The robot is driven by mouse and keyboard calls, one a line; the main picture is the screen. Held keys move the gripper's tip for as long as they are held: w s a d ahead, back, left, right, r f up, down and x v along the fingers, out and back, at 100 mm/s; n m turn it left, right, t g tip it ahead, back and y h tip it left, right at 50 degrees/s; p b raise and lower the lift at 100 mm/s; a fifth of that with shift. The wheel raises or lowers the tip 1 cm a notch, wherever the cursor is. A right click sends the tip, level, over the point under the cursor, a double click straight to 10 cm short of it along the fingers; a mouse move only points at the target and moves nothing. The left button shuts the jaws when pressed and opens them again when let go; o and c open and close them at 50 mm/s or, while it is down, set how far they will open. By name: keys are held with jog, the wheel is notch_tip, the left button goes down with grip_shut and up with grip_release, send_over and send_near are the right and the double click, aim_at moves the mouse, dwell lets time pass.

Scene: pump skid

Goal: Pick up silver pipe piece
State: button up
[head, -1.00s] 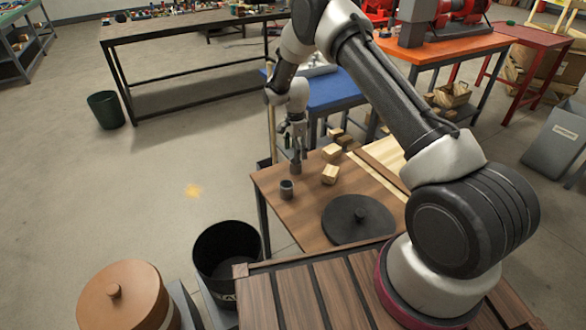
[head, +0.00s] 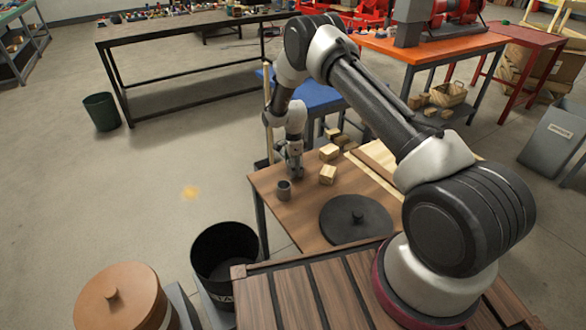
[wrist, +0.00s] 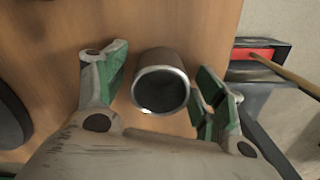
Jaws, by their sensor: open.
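The silver pipe piece (head: 284,190) is a short, dull grey hollow cylinder standing upright on the wooden table near its left edge. In the wrist view, the silver pipe piece (wrist: 161,90) shows its bright rim and dark bore, with one finger on each side of it. My gripper (wrist: 164,92) is open, with visible gaps between its green-padded fingers and the pipe. In the head view my gripper (head: 294,176) is low over the table, just beside and behind the pipe. I cannot tell how far down the fingers reach along it.
Wooden blocks (head: 328,174) lie on the table (head: 300,215) right of the pipe. A black bin (head: 224,262) stands at the table's front left. A brown pole (wrist: 285,70) is beyond the table edge.

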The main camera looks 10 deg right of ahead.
jog(key=c, duration=1.2)
jog(key=shift+o, duration=0.2)
notch_tip(320, 180, up, 10)
jog(key=shift+s, duration=0.1)
